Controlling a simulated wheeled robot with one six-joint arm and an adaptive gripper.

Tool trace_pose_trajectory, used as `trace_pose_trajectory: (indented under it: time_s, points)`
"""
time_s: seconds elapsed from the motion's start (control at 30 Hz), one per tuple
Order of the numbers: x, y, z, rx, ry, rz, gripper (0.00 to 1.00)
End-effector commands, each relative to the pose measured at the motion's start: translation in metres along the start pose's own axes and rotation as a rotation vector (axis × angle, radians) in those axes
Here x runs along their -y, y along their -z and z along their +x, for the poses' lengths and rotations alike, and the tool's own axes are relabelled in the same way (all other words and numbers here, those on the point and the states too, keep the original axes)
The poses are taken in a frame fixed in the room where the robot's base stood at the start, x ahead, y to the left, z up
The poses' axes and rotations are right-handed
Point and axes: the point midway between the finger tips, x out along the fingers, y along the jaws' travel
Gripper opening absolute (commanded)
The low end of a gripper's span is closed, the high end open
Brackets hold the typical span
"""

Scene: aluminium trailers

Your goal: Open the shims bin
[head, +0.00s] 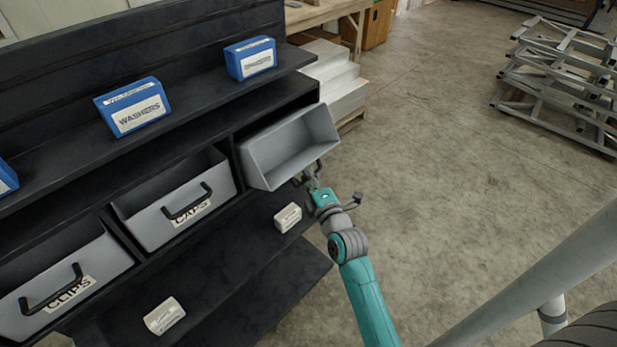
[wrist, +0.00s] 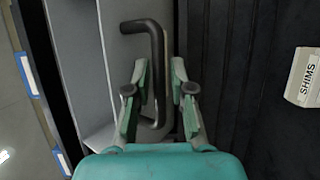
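The grey bin (head: 290,151) at the right end of the row is tipped forward out of its slot, and its inside shows. Its front label is not visible. A small white block (head: 288,217) lies on the shelf below it; in the wrist view this block (wrist: 303,77) reads SHIMS. My gripper (head: 309,178) is at the bin's front, by its dark handle. In the wrist view the handle (wrist: 157,75) runs between the two fingers of my gripper (wrist: 160,75). The fingers stand apart, with small gaps beside the bar; I see no clear grip.
The caps bin (head: 176,205) and clips bin (head: 62,282) sit to the left. Blue boxes, one marked WASHERS (head: 134,108), stand on the upper shelf. Another white block (head: 164,316) lies on the lower shelf. Open floor lies right, with stacked metal frames (head: 560,85) beyond.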

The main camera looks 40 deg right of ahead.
Motion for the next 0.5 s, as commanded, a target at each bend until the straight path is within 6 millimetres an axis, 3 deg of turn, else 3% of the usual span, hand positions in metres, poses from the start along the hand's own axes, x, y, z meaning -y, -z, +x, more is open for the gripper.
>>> trace_pose_trajectory:
  time_s: [0.07,0.17,0.5]
  points:
    - [0.0,0.0,-0.0001,0.0,0.0,0.0,0.23]
    - [-0.0001,0.0,-0.0002,0.0,0.0,0.0,0.0]
    - [-0.0082,0.0001,0.0001,0.0,-0.003,0.0,0.0]
